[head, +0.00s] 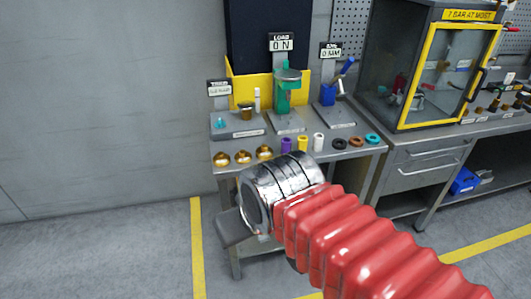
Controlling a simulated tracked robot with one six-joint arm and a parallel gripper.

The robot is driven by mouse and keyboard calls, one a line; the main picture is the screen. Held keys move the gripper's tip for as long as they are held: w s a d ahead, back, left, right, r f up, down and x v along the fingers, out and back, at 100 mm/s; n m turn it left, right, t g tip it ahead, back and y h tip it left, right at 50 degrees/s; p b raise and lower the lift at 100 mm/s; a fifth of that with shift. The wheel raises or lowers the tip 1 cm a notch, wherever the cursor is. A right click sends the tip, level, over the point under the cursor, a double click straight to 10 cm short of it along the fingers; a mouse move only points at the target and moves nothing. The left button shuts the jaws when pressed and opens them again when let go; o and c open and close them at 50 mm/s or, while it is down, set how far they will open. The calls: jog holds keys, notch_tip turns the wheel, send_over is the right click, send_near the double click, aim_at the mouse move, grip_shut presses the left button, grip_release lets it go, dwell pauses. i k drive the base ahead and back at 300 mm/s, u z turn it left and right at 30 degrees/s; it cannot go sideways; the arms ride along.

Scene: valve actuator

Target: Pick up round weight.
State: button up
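Several small brass rounded pieces lie in a row along the front left of the grey workbench; they may be the weights. They are the left one (221,159), the middle one (243,157) and the right one (264,152). A darker brass round piece (245,109) sits on a grey base on the bench behind them. Which one is the round weight I cannot tell. My gripper (257,206) shows as a shiny metal cylinder on my red ribbed arm, in front of the bench. Its fingers cannot be made out. It appears apart from the brass pieces.
On the bench front stand purple, yellow and white cylinders (302,143), with black, brown and teal rings (356,141) to their right. A green press (287,92) and a blue device (330,95) stand behind. A yellow-framed glass cabinet (455,75) is at right.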

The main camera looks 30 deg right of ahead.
aim_at(263, 152)
jog(key=u, duration=0.05)
jog(key=i, duration=1)
jog(key=z, duration=0.05)
